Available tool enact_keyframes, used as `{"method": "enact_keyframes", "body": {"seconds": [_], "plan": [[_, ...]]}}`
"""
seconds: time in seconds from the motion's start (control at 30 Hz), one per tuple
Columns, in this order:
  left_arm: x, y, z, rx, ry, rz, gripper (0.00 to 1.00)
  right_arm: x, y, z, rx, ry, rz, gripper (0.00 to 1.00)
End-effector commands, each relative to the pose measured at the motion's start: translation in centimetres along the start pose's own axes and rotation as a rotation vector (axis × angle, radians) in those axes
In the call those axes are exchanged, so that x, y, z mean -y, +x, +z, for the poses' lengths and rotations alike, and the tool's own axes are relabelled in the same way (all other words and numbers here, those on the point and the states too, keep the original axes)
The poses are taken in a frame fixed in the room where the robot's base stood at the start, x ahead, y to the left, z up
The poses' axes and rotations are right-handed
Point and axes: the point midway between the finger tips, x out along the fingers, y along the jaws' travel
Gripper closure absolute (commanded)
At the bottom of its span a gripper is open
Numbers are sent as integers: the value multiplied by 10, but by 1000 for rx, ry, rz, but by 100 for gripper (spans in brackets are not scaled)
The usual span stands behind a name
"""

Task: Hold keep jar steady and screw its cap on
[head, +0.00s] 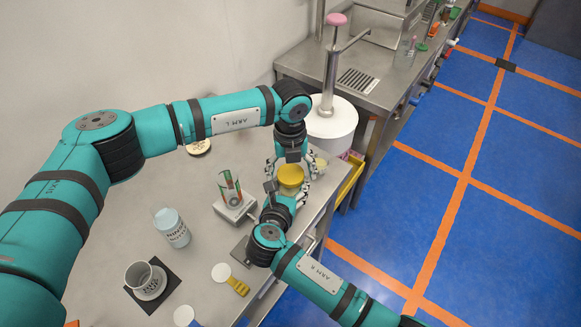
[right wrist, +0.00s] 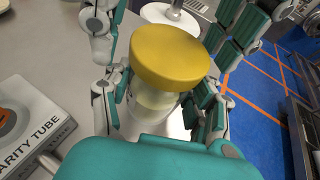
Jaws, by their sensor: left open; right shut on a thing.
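The keep jar is a clear jar with pale contents (right wrist: 150,105), upright near the right edge of the table. Its wide yellow cap (right wrist: 170,52) sits on top, and also shows in the head view (head: 290,174). I cannot tell how far the threads are engaged. My right gripper (right wrist: 158,112) is shut on the jar body below the cap, one finger on each side. My left gripper (head: 288,166) is open at the far side of the cap, its fingers apart to either side of it. The head view hides most of the jar behind the cap and grippers.
A white cylinder (head: 331,120) with a metal post stands behind. A yellow bin (head: 350,179) is right.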

Motion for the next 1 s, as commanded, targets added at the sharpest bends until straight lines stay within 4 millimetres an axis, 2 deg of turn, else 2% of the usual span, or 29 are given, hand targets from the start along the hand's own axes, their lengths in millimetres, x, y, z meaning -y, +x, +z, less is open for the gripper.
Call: {"method": "enact_keyframes", "body": {"seconds": [0.07,0.47,0.5,0.67,1.0], "plan": [[0,0,0,0,0,0,24,0,0,0,0,0,0,100],[0,0,0,0,-1,0,76,0,0,0,0,0,0,100],[0,0,0,0,-1,0,37,0,0,0,0,0,0,100],[0,0,0,0,-1,0,17,0,0,0,0,0,0,100],[0,-4,0,0,-1,0,17,0,0,0,0,0,0,100]]}}
